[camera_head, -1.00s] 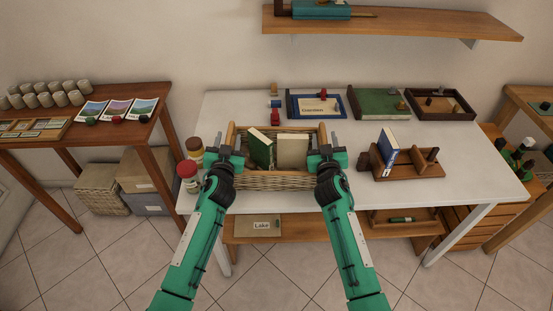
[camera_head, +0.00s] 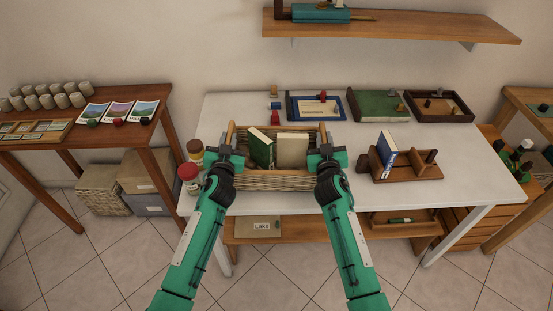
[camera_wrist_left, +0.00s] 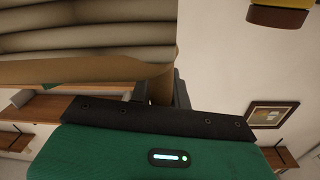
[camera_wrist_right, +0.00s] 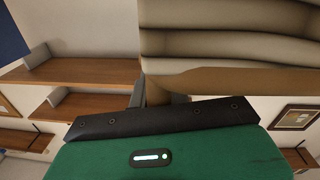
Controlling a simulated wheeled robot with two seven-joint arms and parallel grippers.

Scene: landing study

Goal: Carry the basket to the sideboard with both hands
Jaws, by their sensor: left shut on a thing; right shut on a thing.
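The wicker basket (camera_head: 276,181) is at the near side of the white table (camera_head: 340,192), with a green book (camera_head: 260,147) and a cream book (camera_head: 293,151) upright in it. My left gripper (camera_head: 227,147) is shut on its left end handle, and my right gripper (camera_head: 328,147) on its right end handle. The basket looks level; I cannot tell whether its bottom touches the table. The basket's wicker wall also shows close up in the left wrist view (camera_wrist_left: 90,38) and the right wrist view (camera_wrist_right: 220,50). The fingertips are mostly hidden.
Jars (camera_head: 188,173) stand close left of the basket. A wooden rack with a blue book (camera_head: 388,147) stands to its right. A brown wooden table (camera_head: 150,100) is at left, and a wooden unit (camera_head: 520,105) at right.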

